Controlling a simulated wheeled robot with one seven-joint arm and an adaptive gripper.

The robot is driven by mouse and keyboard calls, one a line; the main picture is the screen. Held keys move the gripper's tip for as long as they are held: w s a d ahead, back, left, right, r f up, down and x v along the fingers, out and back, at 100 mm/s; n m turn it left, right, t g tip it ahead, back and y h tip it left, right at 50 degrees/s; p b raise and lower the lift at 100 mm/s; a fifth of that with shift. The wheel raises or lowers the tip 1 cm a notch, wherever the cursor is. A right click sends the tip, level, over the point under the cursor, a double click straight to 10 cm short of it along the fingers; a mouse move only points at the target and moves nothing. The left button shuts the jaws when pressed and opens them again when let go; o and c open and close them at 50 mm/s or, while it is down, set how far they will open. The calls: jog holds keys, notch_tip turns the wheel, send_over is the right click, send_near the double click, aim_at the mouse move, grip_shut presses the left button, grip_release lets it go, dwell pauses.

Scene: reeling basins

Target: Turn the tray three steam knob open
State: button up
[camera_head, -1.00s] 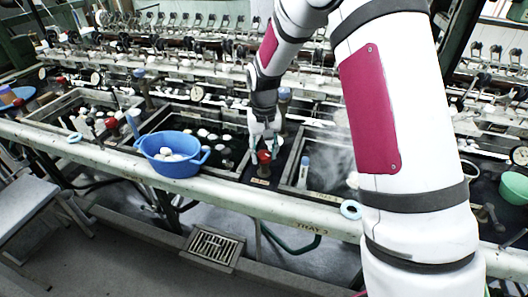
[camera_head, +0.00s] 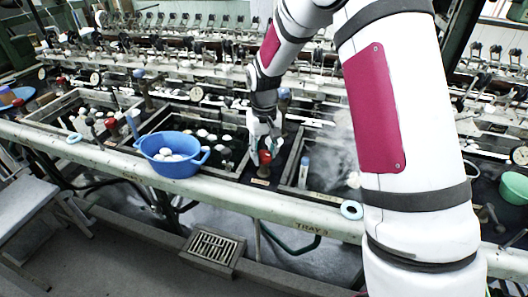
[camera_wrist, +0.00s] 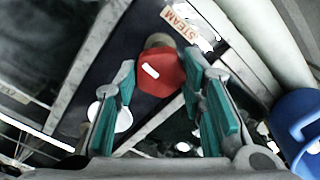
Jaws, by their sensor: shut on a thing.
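The red steam knob (camera_wrist: 163,75) has a white mark on top, slanted in the wrist view. A STEAM label (camera_wrist: 180,23) lies beside it. In the head view the knob (camera_head: 265,157) stands on the dark panel between two basins, behind the front rail with its TRAY 3 label (camera_head: 311,228). My gripper (camera_wrist: 160,72) has its teal-padded fingers on either side of the knob and is shut on it. In the head view my gripper (camera_head: 264,142) comes down on the knob from above, hiding part of it.
A blue basin (camera_head: 172,166) of pale cocoons sits on the rail, left of the knob. A blue-capped bottle (camera_head: 304,170) stands right of the knob, near vapour over the right basin. A green bowl (camera_head: 514,188) is far right.

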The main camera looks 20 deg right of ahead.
aim_at(264, 154)
jog(key=o, duration=1.1)
jog(key=shift+o, duration=0.2)
notch_tip(264, 154, up, 12)
jog(key=shift+r, duration=0.1)
jog(key=s+r+t, duration=0.2)
jog(key=s+r, duration=0.4)
jog(key=s, duration=0.6)
jog(key=s+r+t, duration=0.1)
jog(key=s+r, duration=0.5)
jog(key=s, duration=0.5)
jog(key=s+f+t, duration=0.1)
jog(key=s+f, duration=0.1)
jog(key=s, duration=0.7)
jog(key=shift+s+m, duration=0.2)
jog(key=shift+m, duration=0.2)
